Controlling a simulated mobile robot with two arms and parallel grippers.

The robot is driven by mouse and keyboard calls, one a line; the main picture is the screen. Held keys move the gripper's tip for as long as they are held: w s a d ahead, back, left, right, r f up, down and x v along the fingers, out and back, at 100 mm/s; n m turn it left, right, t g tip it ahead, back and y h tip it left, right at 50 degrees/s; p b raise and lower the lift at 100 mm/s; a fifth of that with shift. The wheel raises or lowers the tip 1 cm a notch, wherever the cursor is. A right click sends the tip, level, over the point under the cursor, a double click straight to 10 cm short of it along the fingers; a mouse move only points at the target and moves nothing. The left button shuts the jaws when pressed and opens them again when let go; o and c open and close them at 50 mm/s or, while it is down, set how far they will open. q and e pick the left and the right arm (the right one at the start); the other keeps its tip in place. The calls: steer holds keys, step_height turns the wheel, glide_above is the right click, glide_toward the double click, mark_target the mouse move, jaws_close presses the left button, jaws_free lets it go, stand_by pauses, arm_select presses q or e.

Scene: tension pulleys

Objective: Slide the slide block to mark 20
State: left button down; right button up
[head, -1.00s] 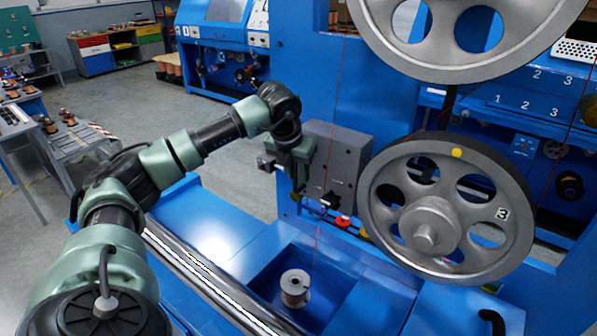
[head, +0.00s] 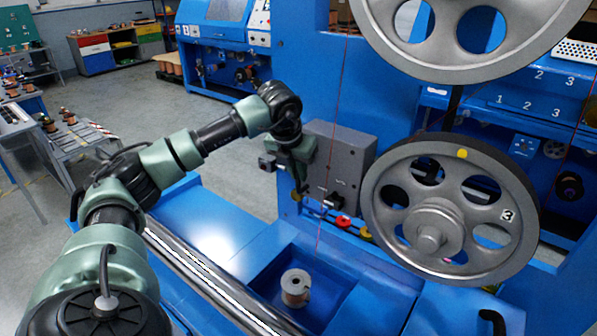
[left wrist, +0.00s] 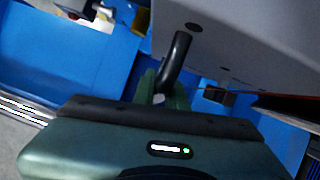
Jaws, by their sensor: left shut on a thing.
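My left gripper (head: 299,182) is at the left side of a grey box (head: 342,160) on the blue machine, which may be the slide block. In the left wrist view a curved black handle (left wrist: 175,60) comes down from the grey body (left wrist: 245,40) to my green fingers (left wrist: 165,92), and the gripper is shut on it. The fingertips are partly hidden. A large grey spoked wheel (head: 432,212) with a yellow dot and a 3 is just right of the box. I cannot make out a scale or mark 20. My right gripper is not in view.
A second spoked wheel (head: 440,65) is above the first. A thin red wire (head: 337,100) runs down past the box. Red and yellow knobs (head: 343,221) are under the box.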

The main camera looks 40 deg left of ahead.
mark_target(316, 177)
arm_select(q)
steer(key=shift+w+d, duration=0.15)
steer(key=shift+d, duration=0.3)
steer(key=d, duration=0.4)
steer(key=shift+w+d+r, duration=0.15)
steer(key=shift+w+d, duration=0.1)
steer(key=shift+a, duration=0.1)
steer(key=c, duration=1.5)
jaws_free()
steer(key=shift+a, duration=0.1)
steer(key=shift+o, duration=0.2)
steer(key=shift+w, duration=0.15)
